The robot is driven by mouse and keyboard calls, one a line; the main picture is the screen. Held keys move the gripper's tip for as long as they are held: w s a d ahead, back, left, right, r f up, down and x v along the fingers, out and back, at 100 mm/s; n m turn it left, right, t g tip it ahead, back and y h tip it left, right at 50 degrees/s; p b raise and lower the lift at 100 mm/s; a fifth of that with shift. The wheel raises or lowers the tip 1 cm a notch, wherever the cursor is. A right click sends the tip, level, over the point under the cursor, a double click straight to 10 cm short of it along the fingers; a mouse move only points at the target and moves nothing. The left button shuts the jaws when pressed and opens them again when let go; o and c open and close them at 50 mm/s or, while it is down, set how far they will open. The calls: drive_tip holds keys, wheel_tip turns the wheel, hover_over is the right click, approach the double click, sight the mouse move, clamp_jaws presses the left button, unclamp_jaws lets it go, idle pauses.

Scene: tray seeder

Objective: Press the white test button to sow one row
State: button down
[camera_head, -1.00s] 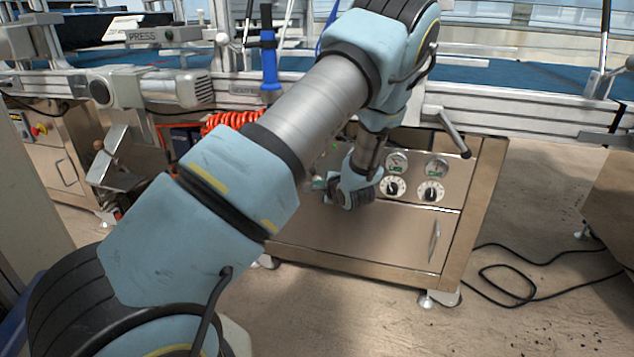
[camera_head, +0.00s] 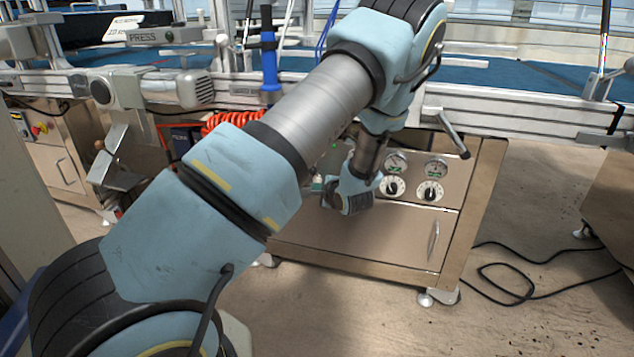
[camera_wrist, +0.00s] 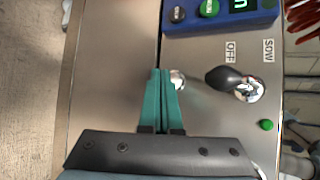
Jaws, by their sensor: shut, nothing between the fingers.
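In the wrist view my gripper (camera_wrist: 160,72) is shut and empty, its two teal fingers together over the steel control panel (camera_wrist: 205,45). A small shiny, pale round fitting (camera_wrist: 179,79) sits just right of the fingertips, partly hidden by them. I cannot tell for sure whether it is the white test button, or whether the fingers touch it. Right of it is a black-handled lever switch (camera_wrist: 230,78) between the labels OFF and SOW. In the head view the steel cabinet (camera_head: 350,235) stands under the machine, and my wrist covers part of its panel.
A blue box (camera_wrist: 235,18) with a lit display and green button (camera_wrist: 209,7) borders the panel, and a green lamp (camera_wrist: 266,125) sits at right. The head view shows gauges and dials (camera_head: 431,191), a black cable (camera_head: 520,285) and a protruding handle (camera_head: 452,135).

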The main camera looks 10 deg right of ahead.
drive_tip(key=shift+s+a+p, duration=0.3)
drive_tip(key=shift+s+a, duration=0.1)
drive_tip(key=shift+s, duration=0.35)
drive_tip(key=shift+s+a+p, duration=0.35)
drive_tip(key=shift+s+a, duration=0.05)
drive_tip(key=shift+s, duration=0.3)
drive_tip(key=shift+s+a+p, duration=0.3)
drive_tip(key=shift+s+a, duration=0.1)
drive_tip(key=shift+s, duration=0.35)
drive_tip(key=s+a+r+n+g+h, duration=0.1)
drive_tip(key=s+a+r+n+g, duration=0.5)
drive_tip(key=s+a+r+n, duration=0.3)
drive_tip(key=s+a+r+n+g+h, duration=0.2)
drive_tip(key=s+a+r+n+g, duration=0.4)
drive_tip(key=s+a+n, duration=0.5)
wheel_tip(320, 180, up, 29)
drive_tip(key=a+m+p, duration=0.1)
drive_tip(key=p, duration=2.7)
drive_tip(key=shift+r+m+t+p, duration=0.15)
drive_tip(key=shift+m+t+p, duration=0.2)
drive_tip(key=shift+m+t, duration=0.05)
drive_tip(key=shift+w, duration=0.1)
